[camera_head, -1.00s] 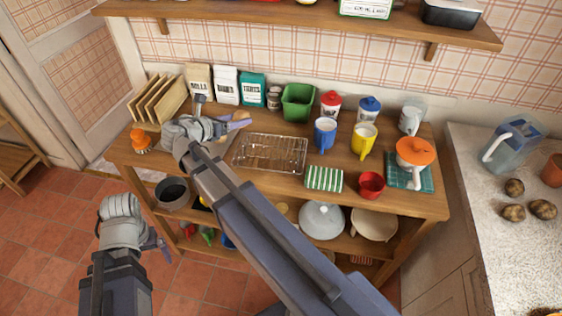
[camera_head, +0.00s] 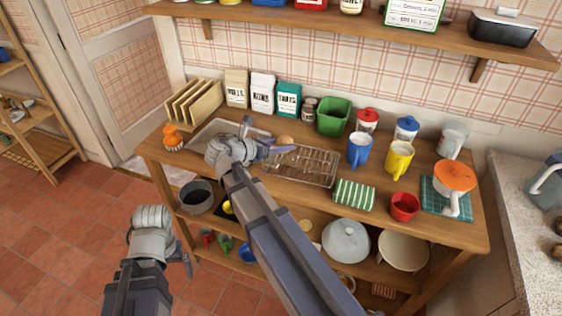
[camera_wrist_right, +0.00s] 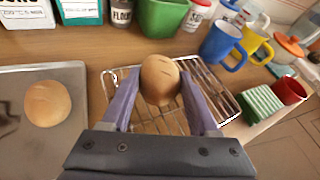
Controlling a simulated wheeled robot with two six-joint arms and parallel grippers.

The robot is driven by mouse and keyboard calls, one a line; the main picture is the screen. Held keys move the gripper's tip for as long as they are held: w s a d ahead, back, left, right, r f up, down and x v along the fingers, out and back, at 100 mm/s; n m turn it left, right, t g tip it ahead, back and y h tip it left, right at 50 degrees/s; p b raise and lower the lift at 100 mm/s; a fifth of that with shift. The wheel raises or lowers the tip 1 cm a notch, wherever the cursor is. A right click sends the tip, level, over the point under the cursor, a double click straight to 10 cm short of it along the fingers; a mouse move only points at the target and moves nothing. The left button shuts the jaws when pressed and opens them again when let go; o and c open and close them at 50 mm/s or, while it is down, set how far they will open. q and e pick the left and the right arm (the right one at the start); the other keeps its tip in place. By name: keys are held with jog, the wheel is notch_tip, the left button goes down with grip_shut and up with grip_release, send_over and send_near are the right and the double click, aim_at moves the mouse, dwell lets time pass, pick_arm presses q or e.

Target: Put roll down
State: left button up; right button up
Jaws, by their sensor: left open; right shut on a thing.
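My right gripper (camera_wrist_right: 160,92) is shut on a round brown bread roll (camera_wrist_right: 160,78), with one purple finger on each side. In the wrist view the roll shows over the far left part of a wire rack (camera_wrist_right: 213,72); I cannot tell whether it touches. In the head view the roll (camera_head: 286,141) is partly hidden by my right gripper (camera_head: 266,143). The rack also shows there (camera_head: 318,170). A second roll (camera_wrist_right: 47,103) lies on a grey baking tray (camera_wrist_right: 75,75) left of the rack. My left gripper (camera_head: 182,254) is open and empty, low in front of the shelf unit.
A green-striped cloth (camera_head: 354,195), red cup (camera_head: 404,207), blue mug (camera_head: 360,149) and yellow mug (camera_head: 399,159) stand right of the rack. A green container (camera_head: 334,116) and food packets (camera_head: 262,92) line the back. An orange timer-like object (camera_head: 172,137) is at the left end.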

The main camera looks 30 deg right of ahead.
aim_at(280, 160)
jog(key=shift+f, duration=0.1)
notch_tip(280, 160, down, 4)
jog(key=b, duration=0.3)
jog(key=shift+r, duration=0.25)
jog(key=shift+b, duration=0.3)
jog(key=shift+f, duration=0.2)
jog(key=o, duration=1.4)
jog(key=shift+c, duration=0.2)
jog(key=shift+a+r, duration=0.25)
jog(key=shift+r, duration=0.15)
jog(key=p+v, duration=0.4)
jog(key=v, duration=0.6)
jog(key=shift+a+r, duration=0.1)
jog(key=shift+a, duration=0.05)
jog(key=shift+s+a+r+p, duration=0.1)
jog(key=shift+s+a+p, duration=0.05)
jog(key=shift+a+p, duration=0.3)
